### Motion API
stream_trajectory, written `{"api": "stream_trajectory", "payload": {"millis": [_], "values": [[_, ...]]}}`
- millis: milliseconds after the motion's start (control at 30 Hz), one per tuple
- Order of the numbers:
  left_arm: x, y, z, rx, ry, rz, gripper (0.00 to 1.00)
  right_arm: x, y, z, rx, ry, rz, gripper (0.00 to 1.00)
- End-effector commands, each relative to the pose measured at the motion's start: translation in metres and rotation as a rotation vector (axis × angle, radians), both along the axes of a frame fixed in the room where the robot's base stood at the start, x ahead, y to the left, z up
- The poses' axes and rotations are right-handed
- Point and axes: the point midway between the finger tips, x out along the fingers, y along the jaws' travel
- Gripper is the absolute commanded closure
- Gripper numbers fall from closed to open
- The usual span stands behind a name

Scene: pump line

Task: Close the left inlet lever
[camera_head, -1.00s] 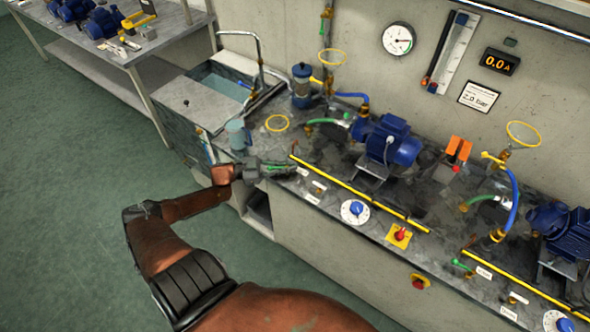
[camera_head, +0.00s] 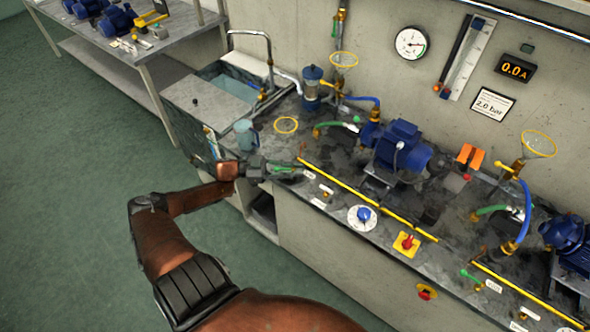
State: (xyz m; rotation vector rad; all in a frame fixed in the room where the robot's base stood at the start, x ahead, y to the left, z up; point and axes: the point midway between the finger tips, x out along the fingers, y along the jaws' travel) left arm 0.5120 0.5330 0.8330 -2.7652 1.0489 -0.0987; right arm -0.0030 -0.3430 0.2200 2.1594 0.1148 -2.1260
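My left gripper (camera_head: 270,168) is at the front edge of the bench, at the left end of the yellow pipe. The left inlet lever is a small green handle (camera_head: 286,169) there, mostly hidden by the gripper. The fingers are at or around it; I cannot tell if they touch it or are closed. The lever's angle cannot be made out. A similar green lever (camera_head: 469,276) shows at the right pump station. My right gripper is not in view.
A yellow pipe (camera_head: 365,199) runs along the bench front. Behind it stands a blue pump (camera_head: 398,147). A blue-knobbed dial (camera_head: 362,216) and a red switch (camera_head: 406,243) sit on the front edge. A jug (camera_head: 245,135) stands beside the sink (camera_head: 222,90). The floor at left is clear.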

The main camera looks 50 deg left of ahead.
Motion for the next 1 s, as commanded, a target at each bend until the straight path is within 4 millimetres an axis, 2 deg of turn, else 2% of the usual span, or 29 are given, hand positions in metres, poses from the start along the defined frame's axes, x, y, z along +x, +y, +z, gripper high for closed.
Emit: {"api": "stream_trajectory", "payload": {"millis": [300,467,800,1000], "values": [[0.001,-0.001,0.001,-0.001,-0.003,-0.002,0.75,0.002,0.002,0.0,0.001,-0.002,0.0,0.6],[-0.007,0.006,0.0,0.001,-0.001,0.001,0.75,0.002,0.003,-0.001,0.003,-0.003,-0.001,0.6],[-0.057,0.05,0.0,0.001,-0.001,0.001,0.75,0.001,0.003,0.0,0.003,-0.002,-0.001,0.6],[-0.08,0.071,0.001,0.001,-0.002,0.001,0.75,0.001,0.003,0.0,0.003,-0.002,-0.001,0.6]]}}
